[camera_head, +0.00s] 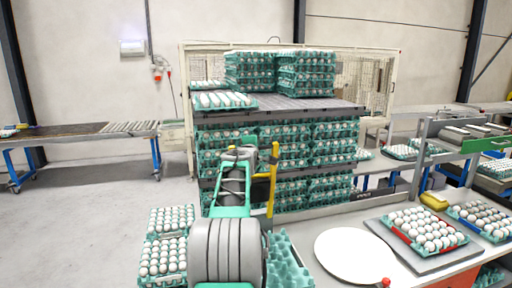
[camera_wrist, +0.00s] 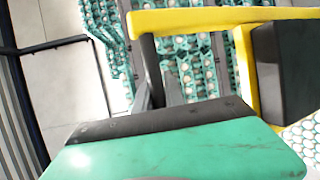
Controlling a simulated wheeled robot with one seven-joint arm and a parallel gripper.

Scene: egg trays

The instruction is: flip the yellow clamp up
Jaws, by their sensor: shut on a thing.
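The yellow clamp (camera_head: 271,188) stands upright just right of my gripper (camera_head: 250,158) in the head view, in front of the stacked egg trays. In the wrist view the yellow clamp (camera_wrist: 205,19) is a bent bar, running across the top and down the right side by a dark block. My gripper's dark finger (camera_wrist: 151,65) meets the underside of the bar near its left end. My gripper is shut on the clamp. The exact grip is partly hidden by my green and black wrist housing.
Green egg trays (camera_head: 282,133) are stacked on a pallet behind my arm. A round white plate (camera_head: 352,252) and a tray of eggs (camera_head: 424,229) lie on the table at right. A conveyor (camera_head: 80,131) stands at left, with open floor before it.

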